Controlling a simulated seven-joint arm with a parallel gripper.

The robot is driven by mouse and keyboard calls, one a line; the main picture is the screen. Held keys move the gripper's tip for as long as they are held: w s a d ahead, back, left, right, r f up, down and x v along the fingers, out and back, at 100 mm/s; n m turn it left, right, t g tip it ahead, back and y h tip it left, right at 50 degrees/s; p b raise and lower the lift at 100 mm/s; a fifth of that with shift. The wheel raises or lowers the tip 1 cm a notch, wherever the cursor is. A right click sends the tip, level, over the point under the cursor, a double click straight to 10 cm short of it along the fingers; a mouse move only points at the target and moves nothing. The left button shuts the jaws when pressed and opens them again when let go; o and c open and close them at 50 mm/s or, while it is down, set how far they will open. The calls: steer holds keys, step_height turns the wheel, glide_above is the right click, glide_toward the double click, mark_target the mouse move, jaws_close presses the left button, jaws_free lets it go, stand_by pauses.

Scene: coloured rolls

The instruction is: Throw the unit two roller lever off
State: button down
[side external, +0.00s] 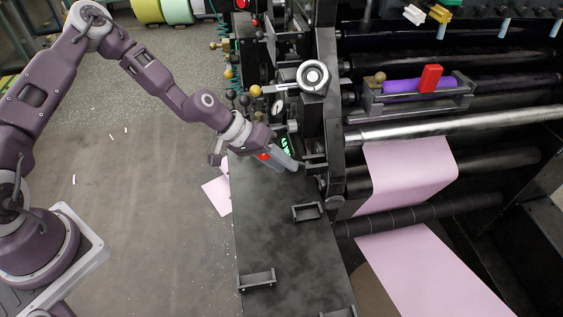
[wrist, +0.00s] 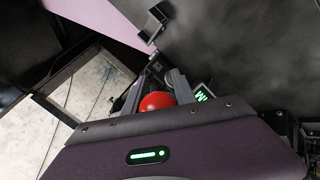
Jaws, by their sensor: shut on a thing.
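A red ball knob (wrist: 156,101) sits between the two fingers of my gripper (wrist: 154,88) in the wrist view. In the side external view the red knob (side external: 264,156) is a small patch beside my gripper (side external: 268,160), over the upper end of the dark table. My gripper is shut on the red knob. The shaft below the knob is hidden by the fingers and the hand. No unit number can be read near it, so I cannot tell from a label which lever it is.
A small green-lit display (side external: 285,145) is close beside my gripper. The black press frame (side external: 327,100) and handwheel (side external: 312,75) stand to the right. The dark table (side external: 285,235) has raised brackets. Pink paper (side external: 410,175) runs over rollers; open floor (side external: 150,220) lies left.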

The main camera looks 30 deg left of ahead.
steer(key=shift+d, duration=0.1)
stand_by(0.5)
steer(key=c, duration=1.1)
jaws_free()
